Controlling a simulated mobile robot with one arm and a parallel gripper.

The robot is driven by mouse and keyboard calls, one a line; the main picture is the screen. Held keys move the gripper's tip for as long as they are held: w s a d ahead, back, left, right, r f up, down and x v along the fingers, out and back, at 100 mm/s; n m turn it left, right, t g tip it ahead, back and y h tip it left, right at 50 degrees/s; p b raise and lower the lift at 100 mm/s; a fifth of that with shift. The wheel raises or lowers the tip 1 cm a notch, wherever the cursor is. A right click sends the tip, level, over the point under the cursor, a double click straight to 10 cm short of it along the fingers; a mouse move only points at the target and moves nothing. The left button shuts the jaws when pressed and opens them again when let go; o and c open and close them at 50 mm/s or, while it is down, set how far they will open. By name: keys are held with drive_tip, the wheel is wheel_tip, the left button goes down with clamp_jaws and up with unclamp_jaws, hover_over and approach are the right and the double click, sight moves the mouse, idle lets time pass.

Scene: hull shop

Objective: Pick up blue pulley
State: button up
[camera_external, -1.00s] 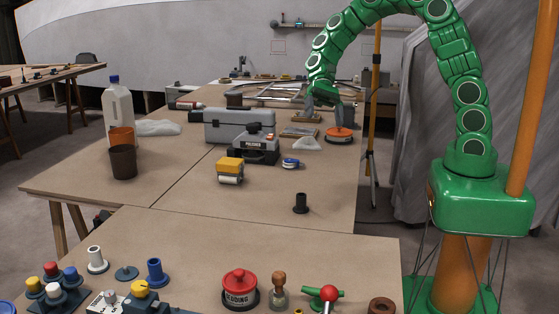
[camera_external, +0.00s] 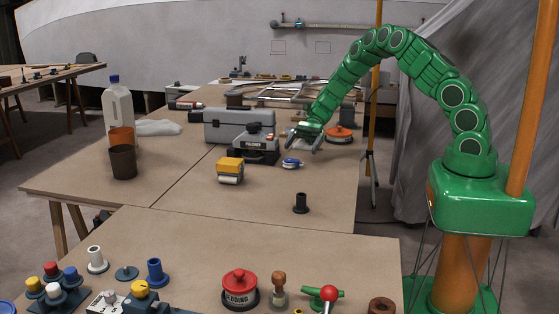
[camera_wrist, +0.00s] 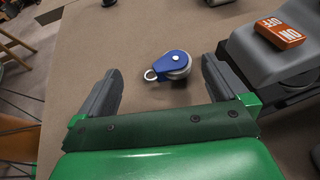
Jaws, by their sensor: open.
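The blue pulley (camera_external: 292,163) lies flat on the table, right of the yellow-topped roller block. In the wrist view the blue pulley (camera_wrist: 172,66) shows a blue body, a pale wheel and a metal ring pointing left. My gripper (camera_external: 303,143) is open and empty above the table, close to the pulley and a little behind it in the external view. In the wrist view my gripper (camera_wrist: 162,80) has its two dark fingers spread, with the pulley visible in the gap, slightly beyond the tips.
The grey polisher (camera_external: 256,150) stands left of my gripper; its orange switch (camera_wrist: 280,30) shows close to the right finger. A yellow block (camera_external: 230,166), a black spool (camera_external: 300,204) and an orange disc (camera_external: 339,135) stand nearby.

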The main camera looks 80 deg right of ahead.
sight(294, 160)
drive_tip(key=shift+d+f+m, duration=0.4)
drive_tip(key=shift+d+f, duration=0.25)
drive_tip(key=shift+f, duration=0.1)
drive_tip(key=shift+a+f+t, duration=0.1)
drive_tip(key=shift+a+t, duration=0.05)
drive_tip(key=shift+t, duration=0.15)
drive_tip(key=shift+r+x, duration=0.2)
drive_tip(key=shift+x, duration=3.5)
drive_tip(key=c, duration=0.8)
drive_tip(key=shift+c, duration=0.2)
